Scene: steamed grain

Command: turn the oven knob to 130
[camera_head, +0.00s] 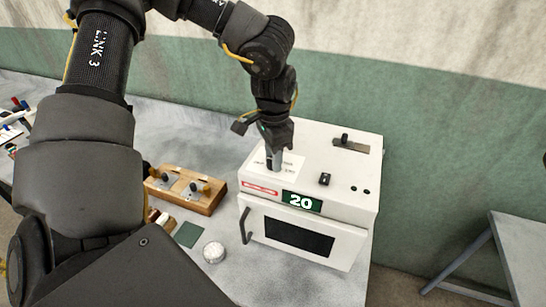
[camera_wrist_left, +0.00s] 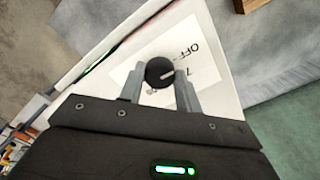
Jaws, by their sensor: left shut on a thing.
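The white oven (camera_head: 310,225) stands on the grey table with its door shut. Its green display (camera_head: 301,201) reads 20. My left gripper (camera_head: 273,160) comes down from above onto the left part of the oven top, over the white dial label. In the left wrist view, the black round knob (camera_wrist_left: 160,72) sits between the two grey fingers of the left gripper (camera_wrist_left: 159,85), which is shut on it. The label (camera_wrist_left: 190,60) shows "OFF" beside the knob. In the head view the fingers hide the knob. My right gripper is not in view.
A slider switch (camera_head: 345,140) and a small black switch (camera_head: 324,179) are on the oven top, right of the gripper. A wooden block with fittings (camera_head: 203,202), a green square (camera_head: 188,235) and a round white dish (camera_head: 214,252) lie left of the oven.

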